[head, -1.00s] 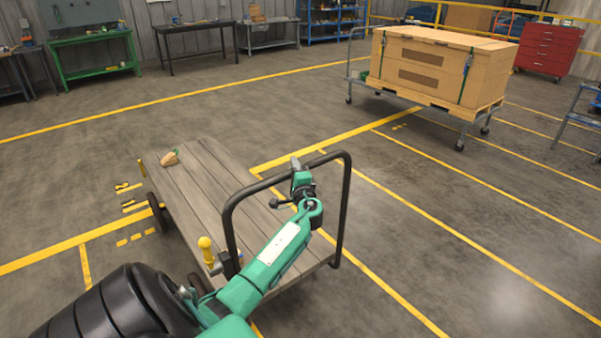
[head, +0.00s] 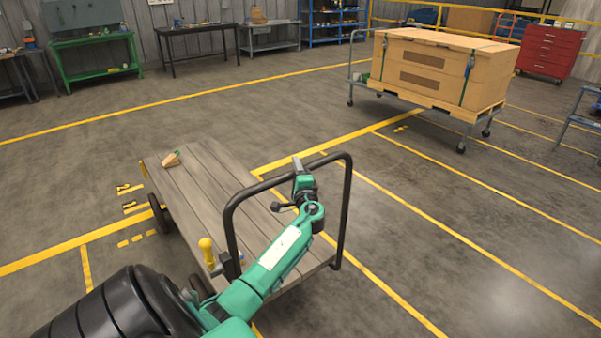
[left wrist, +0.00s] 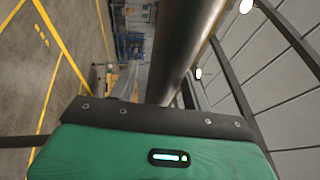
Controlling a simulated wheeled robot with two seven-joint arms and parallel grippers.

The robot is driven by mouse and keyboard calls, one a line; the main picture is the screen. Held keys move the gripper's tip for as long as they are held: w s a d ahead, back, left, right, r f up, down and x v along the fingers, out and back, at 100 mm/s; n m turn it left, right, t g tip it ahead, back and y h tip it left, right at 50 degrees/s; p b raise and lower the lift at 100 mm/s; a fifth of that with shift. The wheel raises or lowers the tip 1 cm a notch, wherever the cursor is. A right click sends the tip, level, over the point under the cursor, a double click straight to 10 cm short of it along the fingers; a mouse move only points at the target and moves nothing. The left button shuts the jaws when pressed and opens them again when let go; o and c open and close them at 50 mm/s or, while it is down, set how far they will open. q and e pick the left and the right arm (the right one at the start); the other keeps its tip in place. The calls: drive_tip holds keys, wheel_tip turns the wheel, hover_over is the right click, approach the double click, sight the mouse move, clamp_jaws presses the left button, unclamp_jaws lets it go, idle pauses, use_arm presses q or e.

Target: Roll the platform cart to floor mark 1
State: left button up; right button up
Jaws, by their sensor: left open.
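The platform cart (head: 205,190) has a grey wooden plank deck and a black hoop handle (head: 235,195) at its near end. A yellow-knobbed lever (head: 206,245) stands at its near left corner. My left gripper (head: 298,167) is open at the top bar of the handle, close to its middle. In the left wrist view a thick metallic bar (left wrist: 190,50) passes close in front of the gripper; contact cannot be told. Small yellow floor markings (head: 130,240) lie left of the cart; their numbers are too small to read. My right gripper is out of view.
A small wooden wedge (head: 171,159) lies on the deck's far end. A second cart (head: 358,82) with a large strapped crate (head: 430,65) stands at back right. Yellow lines cross the floor. Open floor lies beyond the deck, before the green workbench (head: 95,62).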

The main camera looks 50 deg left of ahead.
use_arm(q)
drive_tip(key=b+v, duration=0.2)
drive_tip(key=v, duration=1.1)
drive_tip(key=shift+b, duration=0.4)
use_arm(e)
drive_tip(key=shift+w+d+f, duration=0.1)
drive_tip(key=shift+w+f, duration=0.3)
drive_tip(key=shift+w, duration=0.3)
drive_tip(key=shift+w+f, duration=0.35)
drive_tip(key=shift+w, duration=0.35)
